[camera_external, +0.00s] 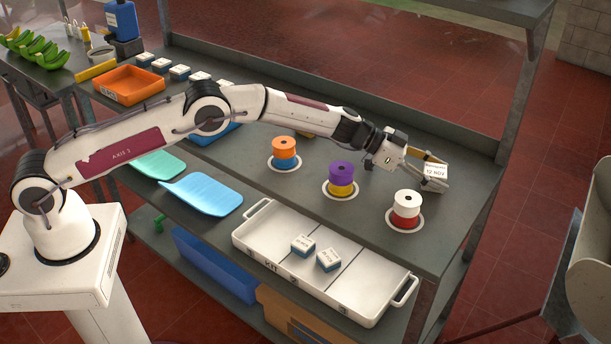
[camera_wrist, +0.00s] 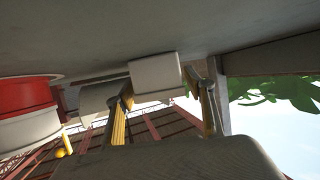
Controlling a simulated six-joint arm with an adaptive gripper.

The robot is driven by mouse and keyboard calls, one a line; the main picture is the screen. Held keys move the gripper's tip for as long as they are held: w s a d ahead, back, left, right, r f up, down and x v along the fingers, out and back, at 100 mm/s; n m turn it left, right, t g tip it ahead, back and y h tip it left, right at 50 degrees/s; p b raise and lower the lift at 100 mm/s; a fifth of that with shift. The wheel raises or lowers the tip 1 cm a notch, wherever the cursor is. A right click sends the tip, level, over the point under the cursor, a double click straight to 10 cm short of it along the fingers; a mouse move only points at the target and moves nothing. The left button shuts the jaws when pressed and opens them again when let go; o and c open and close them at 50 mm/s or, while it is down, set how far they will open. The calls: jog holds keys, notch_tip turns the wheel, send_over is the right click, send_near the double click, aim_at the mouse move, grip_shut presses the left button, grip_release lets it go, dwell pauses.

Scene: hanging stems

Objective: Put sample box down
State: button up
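A white sample box (camera_external: 434,171) with a dated label is at the right end of the grey bench, between the two fingers of my gripper (camera_external: 428,170). In the wrist view the box (camera_wrist: 155,73) shows between the fingertips (camera_wrist: 158,82), close to the grey bench surface (camera_wrist: 120,28) at the top of the picture. The left finger overlaps the box's edge. A thin gap seems to show at the right finger. I cannot tell whether the fingers press on the box or whether it touches the bench.
A red and white spool stack (camera_external: 405,210) stands just left of the box, with a purple and yellow stack (camera_external: 341,178) and an orange and blue one (camera_external: 284,150) farther left. A white kit tray (camera_external: 348,285) with two boxes (camera_external: 316,252) lies along the front edge.

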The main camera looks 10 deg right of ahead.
jog(key=shift+a+r, duration=0.1)
jog(key=shift+r, duration=0.15)
dwell(0.3)
jog(key=shift+w+a, duration=0.1)
jog(key=shift+v, duration=5.7)
